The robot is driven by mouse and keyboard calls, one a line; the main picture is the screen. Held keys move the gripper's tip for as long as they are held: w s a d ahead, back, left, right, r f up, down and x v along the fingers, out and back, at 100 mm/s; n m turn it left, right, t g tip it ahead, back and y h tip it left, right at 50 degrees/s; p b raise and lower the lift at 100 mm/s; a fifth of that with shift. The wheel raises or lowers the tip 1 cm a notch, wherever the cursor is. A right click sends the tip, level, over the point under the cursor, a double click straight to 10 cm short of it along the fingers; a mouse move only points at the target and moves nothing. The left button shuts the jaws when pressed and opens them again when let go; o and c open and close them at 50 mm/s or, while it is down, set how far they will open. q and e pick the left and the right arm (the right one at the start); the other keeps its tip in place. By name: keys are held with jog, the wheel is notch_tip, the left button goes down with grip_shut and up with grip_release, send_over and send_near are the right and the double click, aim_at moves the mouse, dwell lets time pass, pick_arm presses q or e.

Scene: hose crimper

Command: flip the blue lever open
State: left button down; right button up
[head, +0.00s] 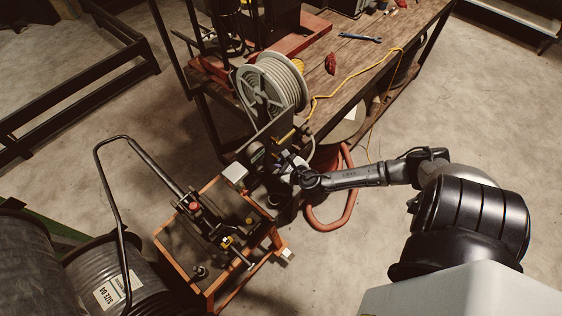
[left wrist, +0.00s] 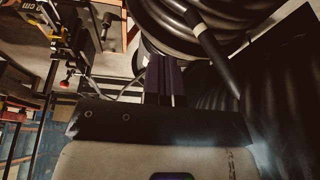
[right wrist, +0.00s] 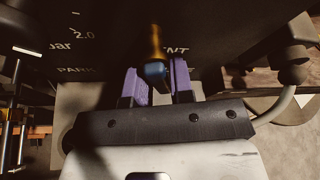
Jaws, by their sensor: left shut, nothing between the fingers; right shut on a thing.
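The blue lever (right wrist: 155,72) is a blue-tipped handle on a yellow-orange stem in the right wrist view. It stands in front of a dark panel (right wrist: 95,40) with white lettering, including "PARK" and a partly hidden word ending in "ENT". My right gripper (right wrist: 154,66) has its purple fingers on either side of the blue tip and is shut on it. In the head view my right gripper (head: 293,168) is at the machine below the hose reel; the lever is too small to make out there. My left gripper (left wrist: 163,62) is shut and empty, away from the lever.
A grey hose reel (head: 270,85) stands above the machine. An orange-framed cart (head: 212,245) with a bent handle is at its left. A workbench (head: 370,45) with a wrench is behind. Black hose coils (left wrist: 210,25) lie close beyond my left gripper. Floor at right is clear.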

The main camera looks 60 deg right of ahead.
jog(key=shift+a+m+y, duration=0.1)
jog(key=shift+m+y, duration=0.2)
jog(key=shift+m, duration=0.1)
grip_shut()
jog(key=shift+a+m+p, duration=0.15)
jog(key=shift+m+p, duration=0.15)
jog(key=shift+m, duration=0.1)
jog(key=shift+w+a+m+y, duration=0.1)
jog(key=shift+a+m+y, duration=0.05)
jog(key=shift+m+y, duration=0.45)
jog(key=shift+t, duration=0.3)
jog(key=o, duration=0.8)
grip_release()
